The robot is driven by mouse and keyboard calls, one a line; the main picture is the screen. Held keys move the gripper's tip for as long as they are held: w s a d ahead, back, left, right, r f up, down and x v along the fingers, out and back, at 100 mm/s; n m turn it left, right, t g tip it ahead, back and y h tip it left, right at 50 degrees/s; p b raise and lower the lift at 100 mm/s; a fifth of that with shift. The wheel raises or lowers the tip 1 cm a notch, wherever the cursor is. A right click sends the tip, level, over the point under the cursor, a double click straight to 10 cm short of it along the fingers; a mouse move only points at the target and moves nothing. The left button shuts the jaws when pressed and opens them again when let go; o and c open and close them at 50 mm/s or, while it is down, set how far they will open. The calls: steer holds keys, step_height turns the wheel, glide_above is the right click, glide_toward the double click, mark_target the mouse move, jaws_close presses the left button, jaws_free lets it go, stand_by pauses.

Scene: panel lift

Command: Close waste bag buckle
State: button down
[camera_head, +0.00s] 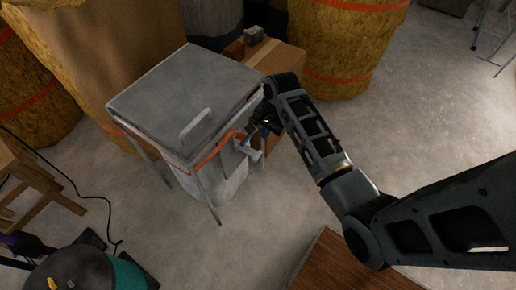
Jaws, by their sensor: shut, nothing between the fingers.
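The waste bag stand (180,95) is a grey metal frame with a flat closed lid and a light handle (196,124) on top. Below the lid, a whitish bag (205,189) hangs between the thin legs, with an orange band (208,157) around its top. My gripper (250,148) is shut and empty at the right front corner of the stand, close to the band and a pale piece there. I cannot tell whether it touches them. The buckle is too small or hidden by my gripper to make out.
A cardboard box (284,60) stands behind the stand, and large woven baskets (345,40) stand at the back. A wooden stool (35,180) is at the left. A dark and teal round object (85,270) lies front left. A wooden surface (345,268) is at the bottom.

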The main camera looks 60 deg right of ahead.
mark_target(258, 155)
steer(key=shift+f, duration=0.1)
steer(key=f, duration=0.4)
steer(key=w+f+b, duration=0.1)
steer(key=f, duration=0.4)
steer(key=w+f, duration=0.1)
steer(key=f, duration=0.3)
steer(key=shift+w+f, duration=0.2)
steer(key=shift+f, duration=0.1)
step_height(258, 155, down, 11)
steer(key=w+t+b, duration=0.2)
steer(key=t+b, duration=0.9)
steer(key=b, duration=1.4)
steer(key=shift+w+a+b, duration=0.15)
steer(key=shift+w+b, duration=0.1)
steer(key=shift+b, duration=0.05)
